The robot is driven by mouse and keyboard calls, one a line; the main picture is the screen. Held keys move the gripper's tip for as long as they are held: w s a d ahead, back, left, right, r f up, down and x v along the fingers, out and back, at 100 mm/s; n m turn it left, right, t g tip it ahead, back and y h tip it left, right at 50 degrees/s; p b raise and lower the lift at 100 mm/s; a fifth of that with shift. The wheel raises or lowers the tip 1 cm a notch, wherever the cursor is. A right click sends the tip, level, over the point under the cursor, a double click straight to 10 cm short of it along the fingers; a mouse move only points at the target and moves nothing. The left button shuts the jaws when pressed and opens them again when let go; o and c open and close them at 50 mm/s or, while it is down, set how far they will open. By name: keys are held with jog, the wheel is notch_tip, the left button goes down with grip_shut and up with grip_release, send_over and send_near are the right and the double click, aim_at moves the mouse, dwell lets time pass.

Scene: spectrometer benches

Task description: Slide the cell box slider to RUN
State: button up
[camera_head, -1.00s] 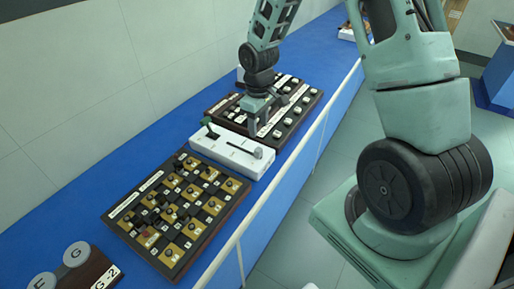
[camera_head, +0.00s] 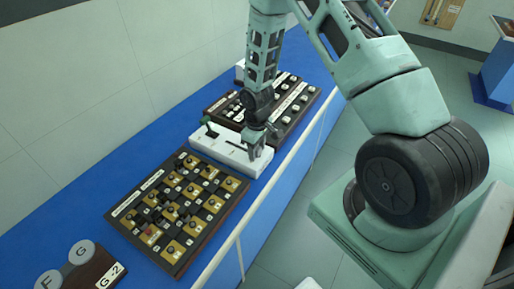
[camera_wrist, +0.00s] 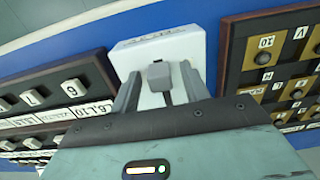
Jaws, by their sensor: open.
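The cell box (camera_head: 222,148) is a white box on the blue bench, between two dark panels. A green lever (camera_head: 210,129) stands at its left end. A dark slot runs along its top, partly hidden by my gripper in the head view. In the wrist view the white box (camera_wrist: 190,42) shows a grey slider knob (camera_wrist: 159,76) at one end of its slot. My gripper (camera_wrist: 160,90) is open, with one finger on each side of the knob. I cannot tell whether the fingers touch it. The label on the box is too small to read.
A dark panel with brass squares and knobs (camera_head: 135,198) lies near the box, close on one side. Another dark panel with white switches (camera_head: 308,98) lies beyond it. A pale rail (camera_head: 290,155) runs along the bench's front edge.

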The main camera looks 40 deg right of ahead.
aim_at(238, 147)
grip_shut()
jog(key=w, duration=0.2)
jog(key=w+a+b, duration=0.1)
jog(key=w, duration=0.1)
jog(key=w+a+b, duration=0.1)
jog(key=w, duration=0.2)
jog(key=shift+w+a+f, duration=0.1)
jog(key=shift+a, duration=0.15)
jog(key=shift+w+a, duration=0.1)
jog(key=shift+w, duration=0.1)
grip_release()
notch_tip(238, 147, up, 18)
jog(key=b, duration=0.4)
jog(key=shift+f, duration=0.2)
